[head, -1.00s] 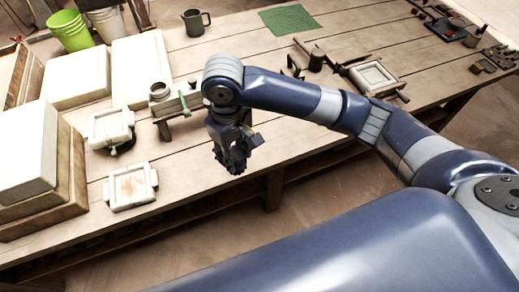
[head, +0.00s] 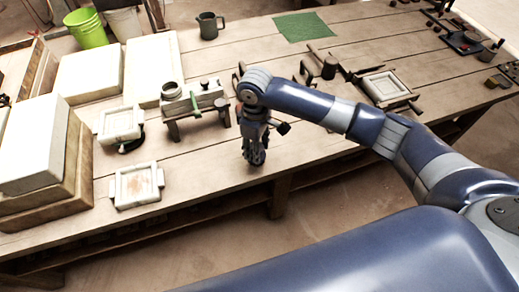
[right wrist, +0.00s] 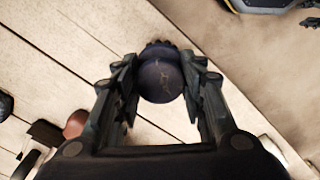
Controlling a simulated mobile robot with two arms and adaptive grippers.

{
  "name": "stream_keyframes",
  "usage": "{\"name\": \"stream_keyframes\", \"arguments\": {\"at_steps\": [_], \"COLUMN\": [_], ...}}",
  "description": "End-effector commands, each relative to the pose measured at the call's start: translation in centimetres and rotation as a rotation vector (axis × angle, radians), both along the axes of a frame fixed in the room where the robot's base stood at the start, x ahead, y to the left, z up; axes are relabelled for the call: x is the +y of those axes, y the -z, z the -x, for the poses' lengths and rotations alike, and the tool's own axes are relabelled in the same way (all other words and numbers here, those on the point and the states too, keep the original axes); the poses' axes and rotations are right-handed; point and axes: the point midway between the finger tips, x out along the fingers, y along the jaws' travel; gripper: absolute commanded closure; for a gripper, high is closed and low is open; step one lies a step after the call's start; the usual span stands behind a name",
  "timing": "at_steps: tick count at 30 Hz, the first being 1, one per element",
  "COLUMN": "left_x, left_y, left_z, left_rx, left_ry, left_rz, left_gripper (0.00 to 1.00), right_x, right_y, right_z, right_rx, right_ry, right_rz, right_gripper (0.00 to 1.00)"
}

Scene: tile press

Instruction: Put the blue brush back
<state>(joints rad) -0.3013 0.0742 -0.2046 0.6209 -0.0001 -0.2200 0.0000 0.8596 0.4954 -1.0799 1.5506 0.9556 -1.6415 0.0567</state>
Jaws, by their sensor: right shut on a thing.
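The blue brush shows in the right wrist view as a dark bluish round knob (right wrist: 161,80) with a dark fringe at its far side. My right gripper (right wrist: 160,95) is shut on it, a finger on each side. My left gripper is not in view.
A framed tile mould (head: 137,185) and another mould (head: 120,124) lie left of the gripper. White slabs (head: 88,75) stand farther left. A second frame (head: 383,87) and a dark mallet (head: 329,68) lie right. The wooden table (head: 215,185) is bare around the gripper.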

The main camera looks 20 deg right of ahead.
Motion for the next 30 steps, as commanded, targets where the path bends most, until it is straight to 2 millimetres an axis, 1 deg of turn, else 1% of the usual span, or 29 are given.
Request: {"name": "stream_keyframes", "arguments": {"at_steps": [1, 2, 6, 8, 12, 14, 25, 26, 27, 28, 30], "left_x": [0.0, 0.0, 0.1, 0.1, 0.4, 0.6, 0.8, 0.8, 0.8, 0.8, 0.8], "left_y": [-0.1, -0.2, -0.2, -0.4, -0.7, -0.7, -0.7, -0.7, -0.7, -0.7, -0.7], "left_z": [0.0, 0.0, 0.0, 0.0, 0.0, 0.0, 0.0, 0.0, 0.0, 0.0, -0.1], "left_rx": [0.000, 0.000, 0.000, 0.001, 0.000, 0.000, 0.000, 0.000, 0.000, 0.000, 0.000], "left_ry": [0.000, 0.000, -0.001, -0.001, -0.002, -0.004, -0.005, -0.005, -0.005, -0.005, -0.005], "left_rz": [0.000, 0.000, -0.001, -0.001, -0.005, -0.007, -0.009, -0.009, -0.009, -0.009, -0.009], "left_gripper": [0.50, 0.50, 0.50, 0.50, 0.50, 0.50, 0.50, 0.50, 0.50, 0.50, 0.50], "right_x": [-0.6, -0.8, -1.1, -1.1, -1.2, -1.1, -1.1, -1.1, -1.1, -1.1, -1.1], "right_y": [0.0, 0.0, 0.5, 1.1, 3.0, 3.5, 4.0, 4.0, 4.0, 4.0, 4.0], "right_z": [-0.3, -0.4, -0.5, -0.5, -0.4, -0.5, -0.5, -0.5, -0.5, -0.5, -0.5], "right_rx": [0.001, 0.001, 0.001, 0.004, 0.002, 0.001, 0.000, 0.000, 0.000, 0.000, 0.000], "right_ry": [0.002, 0.002, -0.001, -0.001, 0.000, 0.000, 0.000, -0.001, -0.001, -0.001, -0.001], "right_rz": [0.001, 0.001, -0.001, 0.001, 0.002, 0.001, 0.000, 0.000, 0.000, 0.000, 0.000], "right_gripper": [0.81, 0.81, 0.81, 0.81, 0.81, 0.81, 0.81, 0.56, 0.46, 0.42, 0.42]}}
